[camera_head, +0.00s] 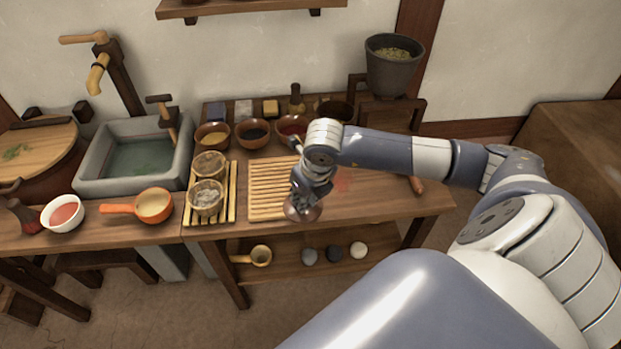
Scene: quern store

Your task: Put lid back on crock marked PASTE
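My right gripper (304,196) points down at the front edge of the wooden table (390,205). A small brown rounded piece (302,211) is at its fingertips, and the gripper seems shut on it. It looks like a lid, but its shape is partly covered by the fingers. I cannot read the word PASTE on any vessel. A small brown jug (296,98) stands at the back of the table, and a dark round vessel (336,110) is partly behind my arm. My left gripper is not in view.
A slatted wooden board (268,188) lies left of my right gripper. Glass bowls (207,197) stand on a slatted rack further left. Several bowls (252,133) line the back. An orange pan (153,205) and stone sink (100,175) are at left. My forearm covers the table's right middle.

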